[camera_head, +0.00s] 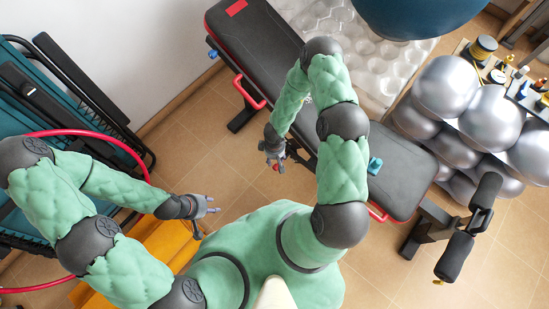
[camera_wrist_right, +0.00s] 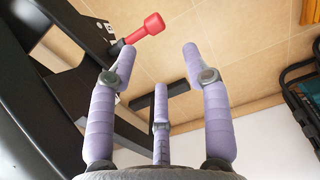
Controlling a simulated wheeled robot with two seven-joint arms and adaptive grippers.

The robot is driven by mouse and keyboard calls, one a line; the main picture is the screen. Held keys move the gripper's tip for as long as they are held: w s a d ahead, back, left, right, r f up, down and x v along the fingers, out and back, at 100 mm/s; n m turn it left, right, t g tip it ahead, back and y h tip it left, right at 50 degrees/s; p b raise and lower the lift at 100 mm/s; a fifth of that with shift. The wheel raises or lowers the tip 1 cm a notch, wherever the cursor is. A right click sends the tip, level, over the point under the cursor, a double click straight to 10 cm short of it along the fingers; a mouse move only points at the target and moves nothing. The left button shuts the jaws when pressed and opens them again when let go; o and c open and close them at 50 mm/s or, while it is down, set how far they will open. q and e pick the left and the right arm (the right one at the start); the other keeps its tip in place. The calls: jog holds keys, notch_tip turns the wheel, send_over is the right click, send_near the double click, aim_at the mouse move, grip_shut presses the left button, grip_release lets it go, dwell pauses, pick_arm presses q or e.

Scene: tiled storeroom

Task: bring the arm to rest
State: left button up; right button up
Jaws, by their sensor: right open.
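My right arm reaches over the black bench (camera_head: 390,165), and its gripper (camera_head: 274,158) hangs just off the bench's left side, small in the head view. In the right wrist view this gripper (camera_wrist_right: 160,62) is open. Its purple fingers stand apart with nothing between them. My left arm is bent at the left. Its gripper (camera_head: 208,212) is over the tiled floor, with fingers spread and nothing seen in them.
A red knob-like part (camera_wrist_right: 145,28) shows beyond the right gripper's fingers. A small teal object (camera_head: 375,165) lies on the bench. Silver balls (camera_head: 445,86) are stacked at right. A folded dark frame (camera_head: 70,95) stands at left. Tiled floor (camera_head: 195,150) between is clear.

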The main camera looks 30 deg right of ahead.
jog(key=shift+r, duration=0.15)
dwell(0.5)
jog(key=s+a+r+m+y+p, duration=0.3)
jog(key=s+a+r+m, duration=0.4)
jog(key=s+a+r, duration=0.3)
notch_tip(320, 180, up, 4)
jog(key=shift+a+r+y+p, duration=0.1)
jog(key=shift+a+y+p, duration=0.2)
jog(key=shift+a+y, duration=0.35)
jog(key=shift+a, duration=0.1)
dwell(0.6)
